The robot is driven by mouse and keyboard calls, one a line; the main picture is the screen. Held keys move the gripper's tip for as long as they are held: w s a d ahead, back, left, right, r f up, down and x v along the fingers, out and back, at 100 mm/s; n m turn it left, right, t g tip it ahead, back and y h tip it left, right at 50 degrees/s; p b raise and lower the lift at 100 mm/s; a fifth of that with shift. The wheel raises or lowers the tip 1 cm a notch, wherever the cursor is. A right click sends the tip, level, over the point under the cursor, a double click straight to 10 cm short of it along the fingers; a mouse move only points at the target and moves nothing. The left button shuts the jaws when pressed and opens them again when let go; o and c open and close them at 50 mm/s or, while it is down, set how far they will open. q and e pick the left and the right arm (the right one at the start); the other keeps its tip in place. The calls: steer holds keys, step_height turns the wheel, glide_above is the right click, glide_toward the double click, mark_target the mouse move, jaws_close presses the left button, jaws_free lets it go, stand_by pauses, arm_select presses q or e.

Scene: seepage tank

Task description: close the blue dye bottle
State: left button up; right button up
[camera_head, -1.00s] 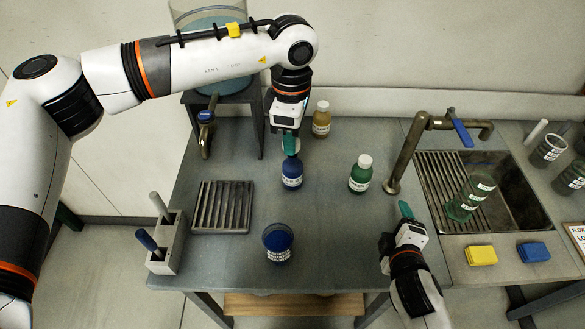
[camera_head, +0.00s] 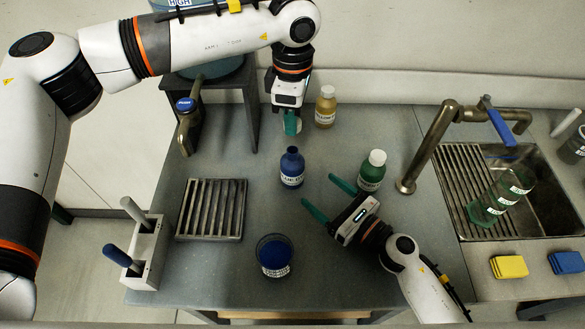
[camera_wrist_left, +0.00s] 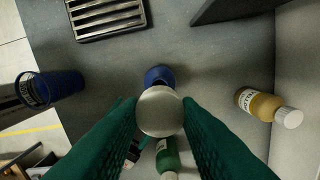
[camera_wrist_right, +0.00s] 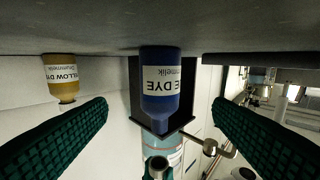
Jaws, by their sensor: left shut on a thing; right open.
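The blue dye bottle (camera_head: 291,170) stands upright on the bench, its neck uncapped; it also shows in the left wrist view (camera_wrist_left: 158,74). My left gripper (camera_head: 291,128) is above and behind it in the head view, shut on a pale round cap (camera_wrist_left: 160,111). The cap is apart from the bottle; in the head view the fingers hide it. My right gripper (camera_head: 319,190) is open at the bottle's lower right. In the right wrist view the bottle (camera_wrist_right: 160,88), shown upside down, lies between the spread fingers, not gripped.
A green bottle (camera_head: 372,172) stands close to my right gripper. A yellow bottle (camera_head: 325,107) stands at the back. A beaker of blue liquid (camera_head: 274,256) is in front, a slatted rack (camera_head: 211,209) on the left. A tap (camera_head: 425,150) and sink are on the right.

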arm_select(q)
steer(key=shift+s, duration=0.1)
arm_select(e)
steer(key=x, duration=1.2)
steer(key=c, duration=1.5)
arm_select(q)
glide_above(292, 150)
steer(key=shift+f, duration=2.45)
arm_select(e)
steer(key=shift+o, duration=0.2)
arm_select(q)
steer(key=shift+d+f, duration=0.1)
steer(key=shift+f, duration=0.8)
steer(key=shift+f, duration=0.5)
